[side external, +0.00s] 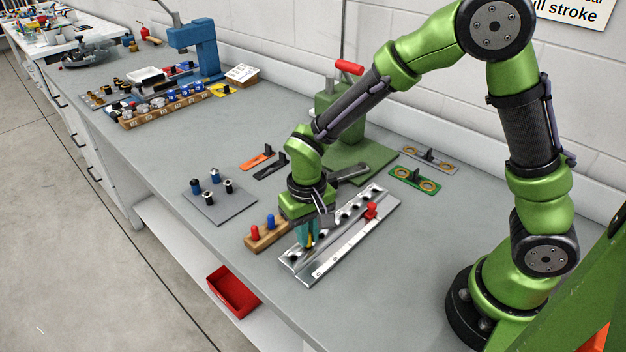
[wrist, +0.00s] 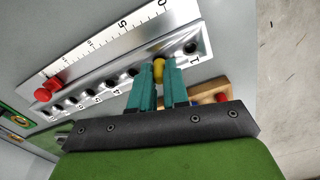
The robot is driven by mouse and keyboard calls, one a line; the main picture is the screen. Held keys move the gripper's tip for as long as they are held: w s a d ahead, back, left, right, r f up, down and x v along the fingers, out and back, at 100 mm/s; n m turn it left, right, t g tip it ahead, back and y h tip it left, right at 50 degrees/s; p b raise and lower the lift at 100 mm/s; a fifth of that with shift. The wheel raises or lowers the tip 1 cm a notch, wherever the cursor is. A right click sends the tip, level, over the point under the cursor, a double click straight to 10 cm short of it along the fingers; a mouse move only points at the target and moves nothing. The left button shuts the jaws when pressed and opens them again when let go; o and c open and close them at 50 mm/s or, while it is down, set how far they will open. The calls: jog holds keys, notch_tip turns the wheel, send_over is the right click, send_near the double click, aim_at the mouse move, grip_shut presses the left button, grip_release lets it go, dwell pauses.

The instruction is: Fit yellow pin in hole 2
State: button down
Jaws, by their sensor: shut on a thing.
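The yellow pin (wrist: 159,70) is between the teal fingers of my gripper (wrist: 158,78), which are shut on it. In the side view my gripper (side external: 308,241) points down over the near end of the steel hole strip (side external: 282,261), and only a sliver of yellow shows there. In the wrist view the strip has a row of dark holes. The pin is at the second position, beside the hole marked 1 (wrist: 190,48). The fingers hide hole 2, so I cannot tell whether the pin's tip is in it or above it.
A wooden block (side external: 260,244) with a red and a blue peg stands close left of my gripper. A red knob (side external: 371,210) sits on the scaled rail (side external: 345,248) alongside the holes. A grey plate (side external: 207,206) with several pegs lies further left. A green press stands behind.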

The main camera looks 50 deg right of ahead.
jog(key=shift+f, duration=0.2)
jog(key=c, duration=1)
grip_release()
jog(key=shift+c, duration=0.2)
notch_tip(320, 180, up, 17)
jog(key=s+d+r+m+t+y, duration=0.1)
jog(key=s+d+r+t+y, duration=0.1)
jog(key=s+d+r+t, duration=0.2)
jog(key=s+d+t, duration=0.3)
jog(key=s+d, duration=0.1)
jog(key=s, duration=0.3)
jog(key=shift+s+d+r, duration=0.15)
jog(key=shift+s+d, duration=0.1)
jog(key=shift+d, duration=0.15)
